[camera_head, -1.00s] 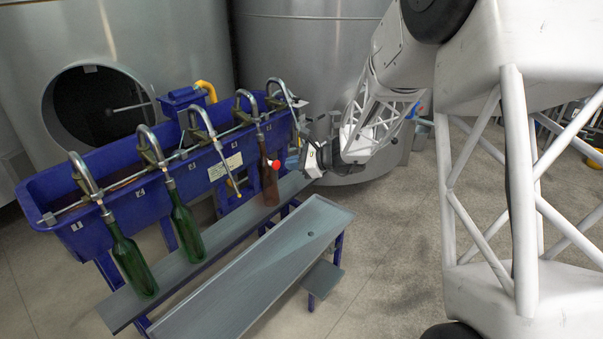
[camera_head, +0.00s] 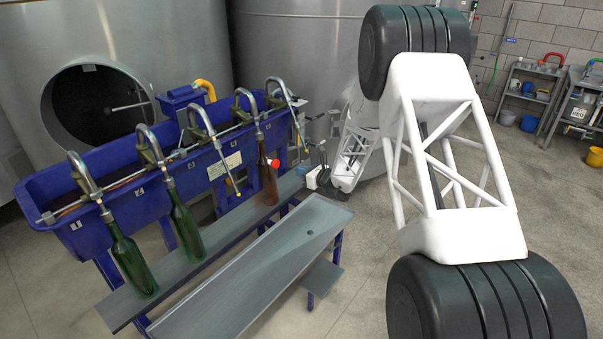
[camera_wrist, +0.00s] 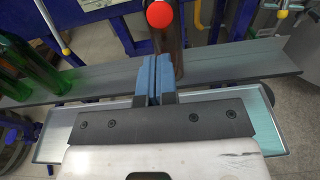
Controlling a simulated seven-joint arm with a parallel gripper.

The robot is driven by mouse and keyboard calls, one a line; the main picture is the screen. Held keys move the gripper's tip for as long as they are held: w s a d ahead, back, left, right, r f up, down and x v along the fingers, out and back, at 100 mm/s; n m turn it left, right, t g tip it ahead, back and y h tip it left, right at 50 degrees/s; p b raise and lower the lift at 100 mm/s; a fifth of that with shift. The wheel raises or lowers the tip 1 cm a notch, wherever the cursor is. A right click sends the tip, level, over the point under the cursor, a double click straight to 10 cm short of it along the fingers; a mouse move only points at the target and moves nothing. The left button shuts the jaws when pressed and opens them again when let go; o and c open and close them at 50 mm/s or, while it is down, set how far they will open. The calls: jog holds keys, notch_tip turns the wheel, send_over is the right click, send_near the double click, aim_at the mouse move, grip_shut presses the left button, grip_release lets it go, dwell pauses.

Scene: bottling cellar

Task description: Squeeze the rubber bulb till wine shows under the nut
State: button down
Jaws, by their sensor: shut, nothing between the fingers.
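A round red bulb (camera_head: 274,163) sits in front of a brown bottle (camera_head: 267,182) under one of the filler spouts. I cannot make out the nut or any wine.
A blue trough (camera_head: 105,210) carries several curved spouts. Two green bottles (camera_head: 132,262) stand on the grey shelf (camera_head: 215,235) at left. A lower grey tray (camera_head: 255,270) lies in front. Open floor is to the right; racks (camera_head: 525,90) stand far back.

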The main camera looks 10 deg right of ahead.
aim_at(278, 165)
jog(key=shift+w+a, duration=0.1)
dwell(0.3)
jog(key=shift+x, duration=2.85)
jog(key=shift+x, duration=2.4)
dwell(0.3)
jog(key=shift+s+d+r, duration=0.1)
jog(key=shift+s+d, duration=0.25)
jog(key=shift+s, duration=0.1)
jog(key=shift+s+d, duration=0.2)
jog(key=shift+d, duration=0.05)
jog(key=shift+s+d, duration=0.1)
dwell(0.4)
dwell(0.9)
